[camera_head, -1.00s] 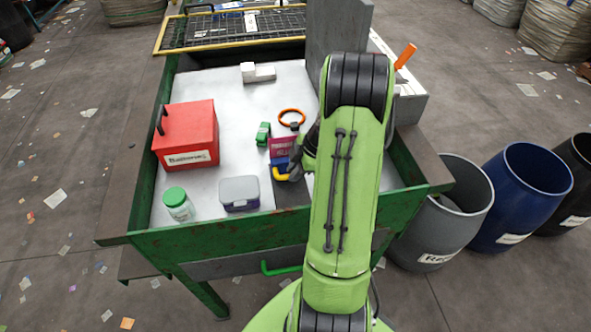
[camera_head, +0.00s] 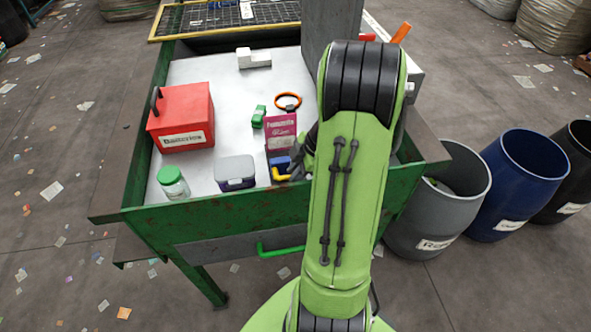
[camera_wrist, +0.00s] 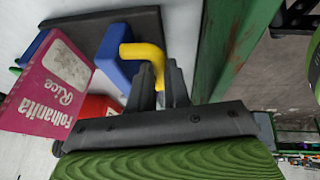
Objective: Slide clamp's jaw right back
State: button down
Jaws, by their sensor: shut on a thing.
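The clamp has blue blocks (camera_head: 279,162) on a dark base plate and a yellow bent handle (camera_head: 279,175), near the table's front edge. In the wrist view the blue blocks (camera_wrist: 112,55) stand on the dark plate (camera_wrist: 85,27), and the yellow handle (camera_wrist: 140,50) bends down between my fingers. My gripper (camera_wrist: 162,85) is shut on the yellow handle. In the head view my gripper (camera_head: 298,165) comes in from the clamp's right, and my arm hides part of the clamp.
A pink Rice box (camera_head: 281,134) stands just behind the clamp. A grey-lidded container (camera_head: 235,172), a white jar with a green lid (camera_head: 173,182) and a red Batteries box (camera_head: 182,118) stand to the left. The green table rim (camera_head: 225,213) is close in front.

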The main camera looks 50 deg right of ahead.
jog(key=shift+s+a+f, duration=0.1)
jog(key=shift+s, duration=0.05)
jog(key=c, duration=1.1)
grip_release()
jog(key=shift+s+a, duration=0.1)
jog(key=shift+r, duration=0.4)
jog(key=p+v, duration=0.4)
jog(key=v, duration=1.1)
